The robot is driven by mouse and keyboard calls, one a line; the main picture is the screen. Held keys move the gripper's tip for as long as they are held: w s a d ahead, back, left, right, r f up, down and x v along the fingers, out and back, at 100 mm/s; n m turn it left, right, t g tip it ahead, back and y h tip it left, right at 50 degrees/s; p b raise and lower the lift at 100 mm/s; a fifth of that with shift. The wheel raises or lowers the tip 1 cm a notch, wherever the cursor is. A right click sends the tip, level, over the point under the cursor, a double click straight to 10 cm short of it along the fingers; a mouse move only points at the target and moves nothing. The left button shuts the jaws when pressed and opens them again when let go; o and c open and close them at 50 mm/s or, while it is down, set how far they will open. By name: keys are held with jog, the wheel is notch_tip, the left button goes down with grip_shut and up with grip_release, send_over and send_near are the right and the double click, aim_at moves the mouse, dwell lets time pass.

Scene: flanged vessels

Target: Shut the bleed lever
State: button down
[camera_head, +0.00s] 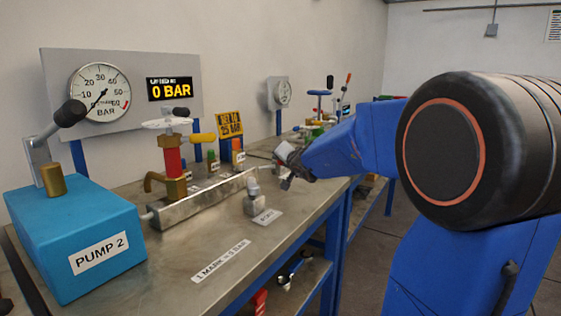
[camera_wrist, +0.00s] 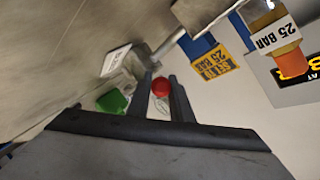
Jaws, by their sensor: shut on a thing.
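In the wrist view a red ball knob (camera_wrist: 160,87) sits between the two fingertips of my gripper (camera_wrist: 161,84). It looks like the end of the bleed lever; a pale rod or fitting (camera_wrist: 137,66) shows just beyond it. My gripper is shut on this knob. In the head view my gripper (camera_head: 288,176) is at the right end of the metal manifold block (camera_head: 205,205), over the bench. The knob cannot be made out there, and the lever's angle is unclear. The display (camera_head: 170,89) reads 0 BAR.
The blue PUMP 2 box (camera_head: 100,235) stands at left with a black-knobbed lever (camera_head: 70,113). A yellow sign (camera_head: 229,125) stands behind. The bench front (camera_head: 225,235) is largely clear.

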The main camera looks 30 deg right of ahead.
jog(key=c, duration=1.6)
grip_release()
jog(key=v, duration=1.7)
jog(key=shift+s, duration=0.2)
jog(key=shift+c, duration=0.4)
